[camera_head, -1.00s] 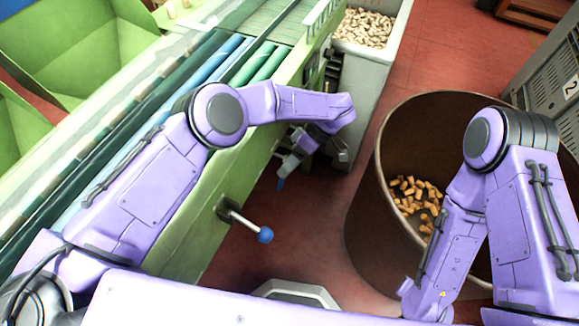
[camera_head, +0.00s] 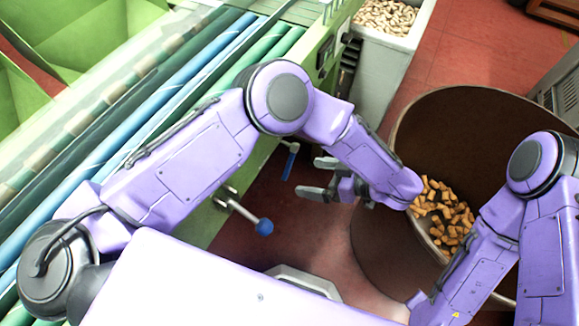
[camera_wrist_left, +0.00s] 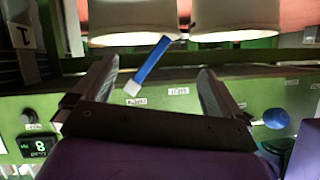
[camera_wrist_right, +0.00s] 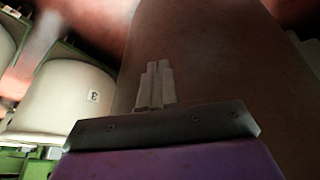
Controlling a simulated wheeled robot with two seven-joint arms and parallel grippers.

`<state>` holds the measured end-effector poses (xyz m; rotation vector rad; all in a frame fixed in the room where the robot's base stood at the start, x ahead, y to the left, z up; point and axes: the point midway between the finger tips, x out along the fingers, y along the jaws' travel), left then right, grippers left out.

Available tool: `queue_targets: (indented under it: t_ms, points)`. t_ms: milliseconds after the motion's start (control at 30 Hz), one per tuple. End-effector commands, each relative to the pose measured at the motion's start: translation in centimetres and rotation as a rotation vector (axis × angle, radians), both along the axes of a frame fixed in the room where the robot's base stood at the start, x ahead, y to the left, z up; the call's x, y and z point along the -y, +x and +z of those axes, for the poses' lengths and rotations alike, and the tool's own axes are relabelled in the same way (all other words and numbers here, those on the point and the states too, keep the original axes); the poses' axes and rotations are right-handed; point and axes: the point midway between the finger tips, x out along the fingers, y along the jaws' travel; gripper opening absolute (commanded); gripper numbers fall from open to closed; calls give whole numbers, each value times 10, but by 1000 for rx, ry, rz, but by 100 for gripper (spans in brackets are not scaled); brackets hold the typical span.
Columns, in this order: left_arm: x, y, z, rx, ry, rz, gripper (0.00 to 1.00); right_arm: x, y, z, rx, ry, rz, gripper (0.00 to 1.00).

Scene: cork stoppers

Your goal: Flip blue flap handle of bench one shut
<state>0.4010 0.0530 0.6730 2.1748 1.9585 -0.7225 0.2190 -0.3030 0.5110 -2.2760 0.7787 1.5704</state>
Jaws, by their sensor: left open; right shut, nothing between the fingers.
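The blue flap handle (camera_head: 290,160) hangs on the green side of the bench (camera_head: 222,185), just left of my left gripper in the head view. In the left wrist view the blue handle (camera_wrist_left: 152,66) slants between the two fingers, farther off, with a pale end at its lower left. My left gripper (camera_head: 315,178) is open and empty, its fingers pointing toward the bench side, apart from the handle. My right gripper (camera_wrist_right: 157,85) is shut and empty; in the right wrist view it is against a large brown surface. Its fingers are hidden in the head view.
A lever with a blue ball (camera_head: 264,226) sticks out from the bench nearer to me. A large brown tub (camera_head: 465,110) with cork pieces (camera_head: 445,215) stands right. Red floor is free between bench and tub.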

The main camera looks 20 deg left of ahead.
Motion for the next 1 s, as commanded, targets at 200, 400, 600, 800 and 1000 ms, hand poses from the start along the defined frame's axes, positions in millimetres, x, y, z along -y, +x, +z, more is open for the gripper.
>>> queue_targets:
  t_ms: [200,400,600,800,1000]
  points:
    - [2,-25,-1,746,-19,-97,100,0,0,-9,0,0,0,0]
    - [0,-24,4,1074,-106,-4,100,0,0,-8,1,-1,0,0]
    - [-14,-17,9,1098,-109,8,100,0,0,20,0,0,0,0]
    - [-54,3,-12,1097,-110,14,100,0,0,25,1,-1,0,0]
    - [-83,19,-22,1098,-112,13,100,0,0,17,0,0,0,0]
